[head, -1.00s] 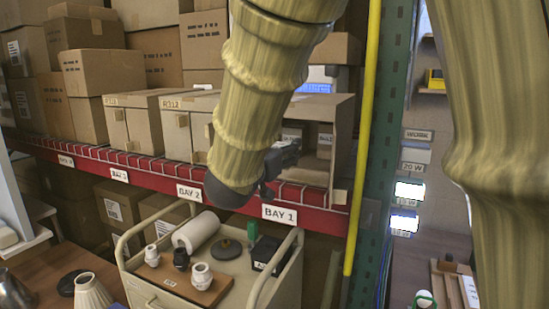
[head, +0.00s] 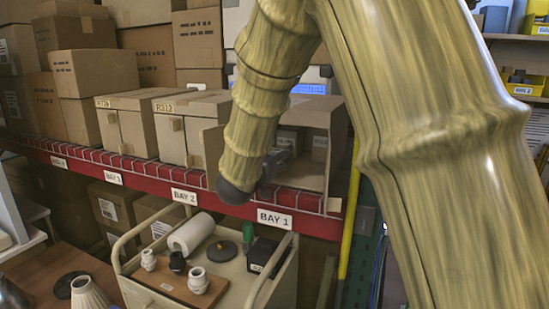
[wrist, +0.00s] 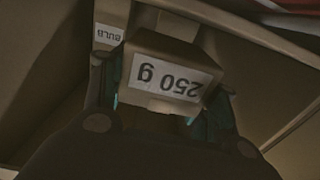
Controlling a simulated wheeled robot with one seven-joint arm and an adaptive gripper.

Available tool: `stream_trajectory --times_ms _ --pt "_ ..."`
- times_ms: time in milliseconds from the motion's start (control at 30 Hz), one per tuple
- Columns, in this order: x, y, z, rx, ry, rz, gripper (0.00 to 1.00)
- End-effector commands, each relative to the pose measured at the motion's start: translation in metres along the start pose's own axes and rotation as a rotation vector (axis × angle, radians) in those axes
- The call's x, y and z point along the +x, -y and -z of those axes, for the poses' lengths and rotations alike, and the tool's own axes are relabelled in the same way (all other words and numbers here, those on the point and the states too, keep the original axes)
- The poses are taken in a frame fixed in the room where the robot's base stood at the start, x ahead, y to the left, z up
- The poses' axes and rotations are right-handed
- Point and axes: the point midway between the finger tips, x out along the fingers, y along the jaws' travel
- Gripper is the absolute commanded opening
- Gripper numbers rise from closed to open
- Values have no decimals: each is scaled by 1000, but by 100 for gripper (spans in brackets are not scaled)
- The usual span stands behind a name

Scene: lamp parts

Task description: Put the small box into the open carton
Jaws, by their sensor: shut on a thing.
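The small box (wrist: 172,75), brown with a white "250 g" label that reads upside down, sits between the two fingers of my gripper (wrist: 170,108) in the wrist view. My gripper is shut on it. In the head view my gripper (head: 277,163) is at the front opening of the open carton (head: 338,140), on the shelf above the BAY 1 label. My arm hides the carton's left part and the held box there. Whether the box touches the carton floor cannot be told.
Another box with a "BULB" label (wrist: 108,34) stands behind the held box. Closed cartons (head: 178,130) stand left along the shelf. A red shelf beam (head: 150,185) runs below. A cart (head: 235,275) with lamp parts stands under it. A yellow post (head: 349,205) is at right.

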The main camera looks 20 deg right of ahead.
Motion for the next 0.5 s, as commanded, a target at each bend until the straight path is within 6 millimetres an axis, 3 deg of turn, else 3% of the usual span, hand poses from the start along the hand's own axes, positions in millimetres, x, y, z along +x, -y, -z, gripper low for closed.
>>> stream_trajectory --times_ms 167,500 --pt "0 0 -15 -1 0 1 23" --pt "0 0 -19 0 -1 0 23"
